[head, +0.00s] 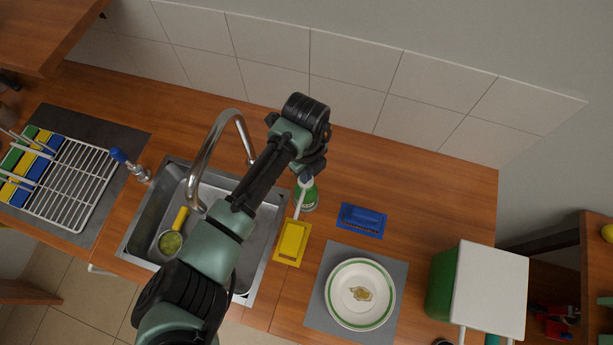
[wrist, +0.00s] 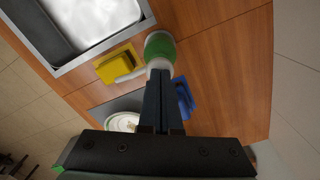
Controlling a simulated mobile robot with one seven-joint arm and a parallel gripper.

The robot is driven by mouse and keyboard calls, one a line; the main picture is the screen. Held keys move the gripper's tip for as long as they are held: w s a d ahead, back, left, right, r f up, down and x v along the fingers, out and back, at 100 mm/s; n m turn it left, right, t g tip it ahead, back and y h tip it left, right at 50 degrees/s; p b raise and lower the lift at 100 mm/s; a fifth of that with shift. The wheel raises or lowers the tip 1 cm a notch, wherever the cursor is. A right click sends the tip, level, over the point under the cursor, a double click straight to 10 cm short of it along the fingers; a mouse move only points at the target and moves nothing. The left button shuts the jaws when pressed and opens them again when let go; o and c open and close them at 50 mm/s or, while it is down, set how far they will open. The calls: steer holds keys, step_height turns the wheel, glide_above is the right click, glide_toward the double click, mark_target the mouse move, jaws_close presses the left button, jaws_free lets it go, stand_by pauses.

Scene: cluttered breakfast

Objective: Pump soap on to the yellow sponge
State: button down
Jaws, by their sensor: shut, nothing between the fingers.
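The soap bottle (head: 309,198) is green with a white pump top, and stands upright on the counter right of the sink. It also shows in the wrist view (wrist: 160,44). Its white spout (head: 299,203) points toward the yellow sponge (head: 292,239), which lies in a yellow holder beside the sink; the sponge also shows in the wrist view (wrist: 119,66). My gripper (head: 307,174) is above the pump top. In the wrist view its fingers (wrist: 161,74) are together and empty, with tips at the pump top. I cannot tell whether they touch it.
A blue sponge (head: 362,220) in a blue holder lies right of the bottle. A plate (head: 341,316) with food sits on a grey mat (head: 315,318) in front. The sink (head: 148,236) and faucet (head: 210,146) are left. A green-and-white box (head: 490,290) stands right.

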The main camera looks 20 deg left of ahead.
steer(key=shift+f+b, duration=0.4)
steer(key=shift+f, duration=0.25)
steer(key=shift+r, duration=0.1)
steer(key=shift+r+p, duration=1.65)
steer(key=shift+p, duration=0.1)
step_height(320, 180, up, 6)
steer(key=p, duration=0.5)
